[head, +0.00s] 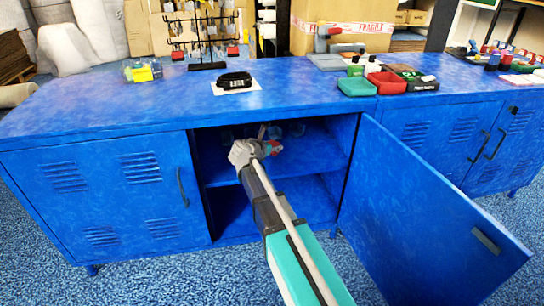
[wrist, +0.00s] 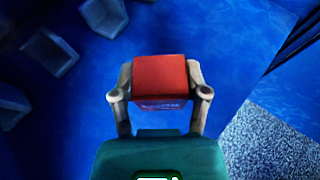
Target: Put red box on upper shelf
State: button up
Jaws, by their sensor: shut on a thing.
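The red box (wrist: 160,78) is between the two fingers of my gripper (wrist: 160,92) in the wrist view. The gripper is shut on it. In the head view only a small red part of the box (head: 272,148) shows past my gripper (head: 262,147); my wrist hides the rest. My gripper is inside the open blue cabinet, above its upper shelf (head: 310,158). I cannot tell whether the box touches the shelf.
Several grey objects stand on the shelf, such as one (wrist: 50,52) left of the box in the wrist view. The open cabinet door (head: 420,215) stands out to the right of my arm. The lower compartment (head: 240,213) looks empty where visible.

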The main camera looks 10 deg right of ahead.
aim_at(273, 153)
jog(key=shift+f, duration=0.1)
notch_tip(273, 153, down, 3)
jog(key=b, duration=0.3)
jog(key=shift+f, duration=0.1)
jog(key=shift+w+f+b, duration=0.2)
jog(key=shift+f+b, duration=0.05)
jog(key=shift+b, duration=0.2)
jog(key=shift+f, duration=0.2)
jog(key=o, duration=1.2)
jog(key=shift+r, duration=0.1)
jog(key=shift+o, duration=0.2)
jog(key=shift+r, duration=0.1)
jog(key=shift+s+a+r+p, duration=0.3)
jog(key=shift+s+a, duration=0.05)
jog(key=shift+s, duration=0.05)
jog(key=p+v, duration=0.4)
jog(key=v, duration=0.6)
jog(key=shift+s+a+r, duration=0.1)
jog(key=shift+s+a, duration=0.15)
jog(key=shift+a, duration=0.05)
